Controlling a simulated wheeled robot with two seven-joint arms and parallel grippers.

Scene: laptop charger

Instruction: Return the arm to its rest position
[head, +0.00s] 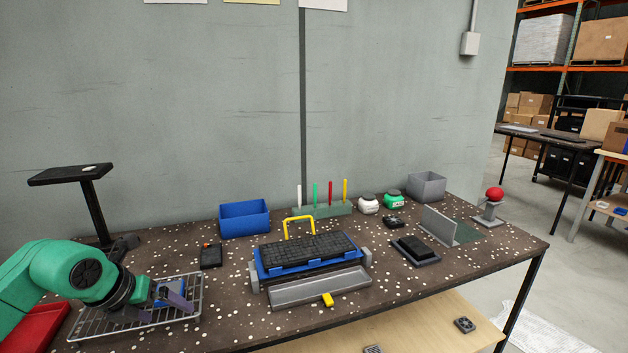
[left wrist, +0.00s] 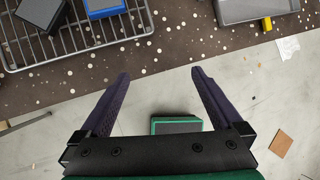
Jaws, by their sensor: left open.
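My left arm, green with a black wrist, comes in from the left in the head view. Its left gripper (head: 158,303) hangs by the wire rack (head: 92,324) at the front left of the table. In the left wrist view the two dark fingers of this gripper (left wrist: 161,76) stand wide apart with nothing between them. The rack (left wrist: 74,48) shows there at upper left, bearing a dark block (left wrist: 40,10) and a blue block (left wrist: 104,7). The blue block (head: 170,287) is partly hidden by the fingers in the head view. My right gripper is in neither view.
A blue fixture with a black ribbed top (head: 308,252) stands mid-table, a grey tray (head: 320,289) before it. A blue bin (head: 244,218), a pen rack (head: 321,210) and a grey bin (head: 427,185) stand behind. A black stand (head: 93,208) rises near the left arm.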

